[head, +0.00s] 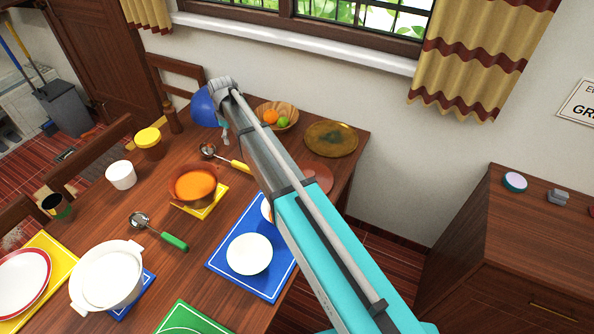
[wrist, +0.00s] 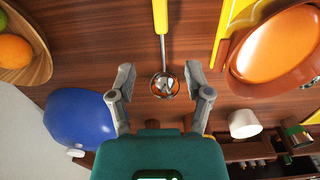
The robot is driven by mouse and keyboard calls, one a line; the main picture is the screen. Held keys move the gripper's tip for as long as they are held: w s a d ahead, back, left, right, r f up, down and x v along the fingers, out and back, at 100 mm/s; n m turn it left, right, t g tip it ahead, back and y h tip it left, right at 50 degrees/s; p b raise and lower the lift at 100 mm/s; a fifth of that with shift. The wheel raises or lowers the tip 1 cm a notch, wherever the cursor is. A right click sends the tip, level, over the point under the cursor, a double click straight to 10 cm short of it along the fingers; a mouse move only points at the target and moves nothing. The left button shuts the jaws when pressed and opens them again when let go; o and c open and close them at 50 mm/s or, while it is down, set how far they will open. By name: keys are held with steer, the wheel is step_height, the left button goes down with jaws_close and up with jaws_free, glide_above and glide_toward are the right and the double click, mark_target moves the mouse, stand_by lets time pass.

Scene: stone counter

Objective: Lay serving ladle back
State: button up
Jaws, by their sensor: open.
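A ladle with a steel bowl (head: 208,151) and yellow handle (head: 241,167) lies on the wooden table, behind the orange soup dish (head: 193,184). In the wrist view its steel bowl (wrist: 165,86) appears between my fingertips, with the yellow handle (wrist: 160,16) pointing away at the top. My gripper (wrist: 159,80) is open and empty; its height above the ladle is hard to judge. In the head view my arm hides most of the gripper. A second ladle with a green handle (head: 174,241) lies nearer, in front of the soup dish.
A blue rounded object (wrist: 75,115) stands close to my left finger. A fruit bowl (head: 284,112), a gold plate (head: 331,139), a yellow-lidded jar (head: 149,143), a white cup (head: 121,175) and a white pot (head: 107,277) crowd the table. Bare wood shows around the yellow-handled ladle.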

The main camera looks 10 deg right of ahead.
steer(key=s+d+m, duration=1)
steer(key=s+d, duration=1.3)
steer(key=s, duration=0.4)
steer(key=shift+d, duration=0.3)
steer(key=shift+r, duration=0.15)
